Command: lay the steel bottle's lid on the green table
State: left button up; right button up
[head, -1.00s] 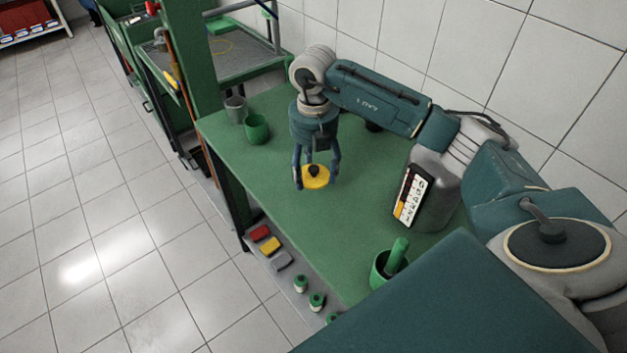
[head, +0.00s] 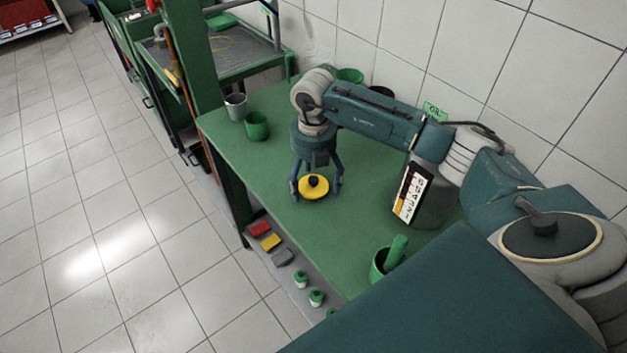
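The lid, a yellow disc with a black knob (head: 314,188), appears to lie flat on the green table (head: 280,220) in the head view. My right gripper (head: 316,192) points down over it, with its fingers spread on either side of the lid. The fingers look apart from the knob, and the gripper looks open. A large grey container with a white, black and yellow label (head: 438,195), perhaps the steel bottle, stands to the right, partly behind my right arm. Its top is hidden. My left gripper is not in view.
A green cup (head: 257,126) and a grey cup (head: 236,107) stand at the table's far left. A green pot with a green handle (head: 382,263) stands near the front. Red, yellow and grey blocks (head: 271,242) lie on a lower shelf. The table left of the lid is clear.

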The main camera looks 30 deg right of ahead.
aim_at(313, 179)
jog(key=shift+r, duration=0.5)
notch_tip(313, 179, up, 11)
jog(key=b, duration=0.2)
jog(key=shift+r, duration=0.15)
dwell(0.3)
